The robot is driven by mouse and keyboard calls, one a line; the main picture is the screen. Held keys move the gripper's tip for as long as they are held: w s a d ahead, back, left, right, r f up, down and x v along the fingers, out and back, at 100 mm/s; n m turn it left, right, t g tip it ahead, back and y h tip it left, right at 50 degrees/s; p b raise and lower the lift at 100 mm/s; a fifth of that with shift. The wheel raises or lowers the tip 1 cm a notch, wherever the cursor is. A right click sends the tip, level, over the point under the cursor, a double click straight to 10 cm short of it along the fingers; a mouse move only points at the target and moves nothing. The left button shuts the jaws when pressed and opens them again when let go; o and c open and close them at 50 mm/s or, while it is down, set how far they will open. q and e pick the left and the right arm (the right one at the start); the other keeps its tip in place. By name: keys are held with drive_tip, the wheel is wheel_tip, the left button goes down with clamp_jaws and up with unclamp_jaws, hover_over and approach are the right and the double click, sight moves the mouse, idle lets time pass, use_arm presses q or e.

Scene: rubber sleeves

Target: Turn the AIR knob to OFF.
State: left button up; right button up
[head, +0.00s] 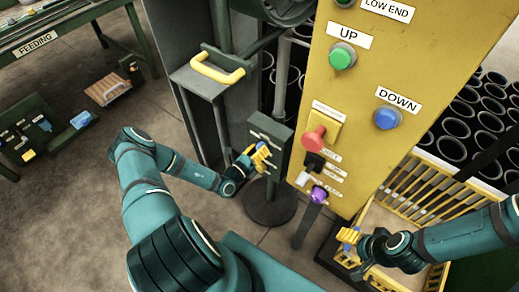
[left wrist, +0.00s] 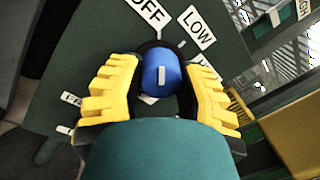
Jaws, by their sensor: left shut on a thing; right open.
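A blue knob (left wrist: 161,74) with a short white mark on its face sits on the dark green panel (left wrist: 75,45). The mark looks roughly upright in the left wrist view. Labels OFF (left wrist: 150,11) and LOW (left wrist: 195,28) stand above it; another label (left wrist: 208,68) at right is partly hidden. No AIR label is readable. My left gripper (left wrist: 160,80) has its yellow fingers on both sides of the knob, shut on it. In the head view, my left gripper (head: 257,157) is at the panel box (head: 270,130). My right gripper (head: 350,240) is open, low at right.
A yellow panel (head: 365,100) with UP and DOWN buttons, a red button (head: 314,138) and a purple knob (head: 319,195) stands right of the box. A yellow-slatted crate (head: 410,220) is near my right gripper.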

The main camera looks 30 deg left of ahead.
use_arm(q)
drive_tip(key=o, duration=1.3)
drive_tip(key=shift+c, duration=0.2)
drive_tip(key=s+a, duration=0.1)
drive_tip(key=s, duration=1)
drive_tip(key=shift+s+a+f, duration=0.35)
drive_tip(key=shift+s, duration=0.05)
drive_tip(key=shift+s, duration=0.1)
